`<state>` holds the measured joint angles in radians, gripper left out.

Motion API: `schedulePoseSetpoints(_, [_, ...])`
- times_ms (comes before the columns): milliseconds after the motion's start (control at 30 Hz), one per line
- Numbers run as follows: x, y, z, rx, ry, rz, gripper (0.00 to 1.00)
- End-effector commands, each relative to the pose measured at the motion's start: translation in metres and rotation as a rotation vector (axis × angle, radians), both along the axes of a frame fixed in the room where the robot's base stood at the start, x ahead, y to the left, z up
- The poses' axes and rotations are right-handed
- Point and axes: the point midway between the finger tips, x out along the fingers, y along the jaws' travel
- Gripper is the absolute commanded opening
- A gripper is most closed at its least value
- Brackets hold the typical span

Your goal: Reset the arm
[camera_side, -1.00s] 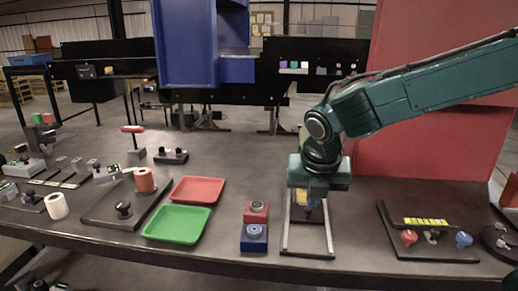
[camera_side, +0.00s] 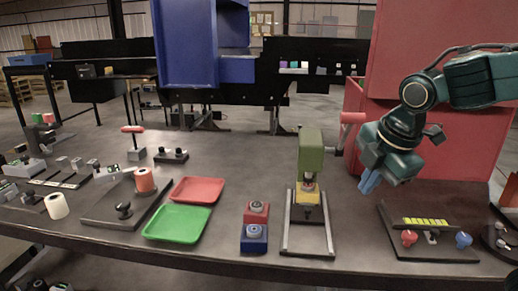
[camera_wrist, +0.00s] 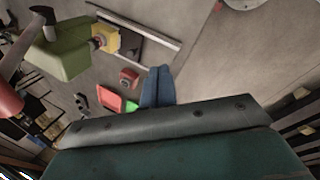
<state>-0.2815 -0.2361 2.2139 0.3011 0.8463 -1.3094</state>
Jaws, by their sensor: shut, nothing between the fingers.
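My gripper (camera_side: 369,181) has blue fingers, shut with nothing between them, and it hangs tilted in the air to the right of the green press. Its shut fingers also show in the wrist view (camera_wrist: 157,88). My teal arm reaches in from the right. The green press (camera_side: 311,156) stands on a grey rail frame (camera_side: 331,240), with a red handle (camera_side: 352,118) out to its right and a yellow part (camera_side: 308,195) below its head. In the wrist view the press (camera_wrist: 62,52) is at the upper left.
Red and blue button boxes (camera_side: 256,211) stand left of the frame. Green (camera_side: 178,224) and red (camera_side: 197,190) trays lie further left. A board with red and blue knobs (camera_side: 430,245) lies at the right. A red wall (camera_side: 440,110) rises behind my arm.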

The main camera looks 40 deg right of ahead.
Motion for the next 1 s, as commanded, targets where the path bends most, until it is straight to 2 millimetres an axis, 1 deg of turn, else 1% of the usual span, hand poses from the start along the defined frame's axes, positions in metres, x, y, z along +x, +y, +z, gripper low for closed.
schedulePoseSetpoints(33, [-0.008, -0.005, 0.003, 0.032, -0.016, -0.066, 0.00])
schedulePoseSetpoints(300, [-0.043, -0.018, 0.010, 0.210, -0.088, -0.419, 0.00])
schedulePoseSetpoints(700, [-0.096, -0.027, 0.010, 0.479, -0.173, -0.927, 0.00])
schedulePoseSetpoints(900, [-0.114, -0.028, 0.007, 0.583, -0.198, -1.117, 0.00])
schedulePoseSetpoints(1000, [-0.119, -0.027, 0.006, 0.613, -0.203, -1.170, 0.00])
